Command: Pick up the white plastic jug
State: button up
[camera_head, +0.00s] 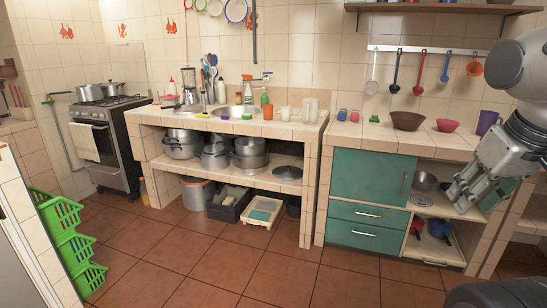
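A whitish, upright container (310,110) stands near the right end of the sink counter and looks like the white plastic jug. A smaller pale cup (285,113) stands just left of it, with an orange cup (267,112) beyond that. My gripper (462,197) hangs at the right side of the view, in front of the open shelves, pointing down and left. It is far to the right of the jug and apart from it. Its fingers are small and seen at an angle, so their opening is unclear. I see nothing held in it.
The sink counter (226,125) also holds bottles and a blender (189,86). The right counter (385,137) carries a brown bowl (407,121), a pink bowl (447,125) and a purple cup (487,122). Green crates (75,247) stand at left. The middle floor is clear.

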aim_at(310, 105)
jog(key=i+j, duration=0.15)
jog(key=i, duration=0.25)
jog(key=i+j+z, duration=0.1)
jog(key=i, duration=0.25)
jog(key=i+j, duration=0.2)
jog(key=i, duration=0.2)
jog(key=i+j+z, duration=0.15)
jog(key=i+j, duration=0.25)
jog(key=i+j+z, duration=0.1)
jog(key=i+j, duration=0.35)
jog(key=i+j+z, duration=0.15)
jog(key=i+j, duration=0.3)
jog(key=i+j+z, duration=0.1)
jog(key=i+j, duration=0.3)
jog(key=j, duration=0.2)
jog(key=i+j+z, duration=0.15)
jog(key=i+j, duration=0.2)
jog(key=j, duration=0.2)
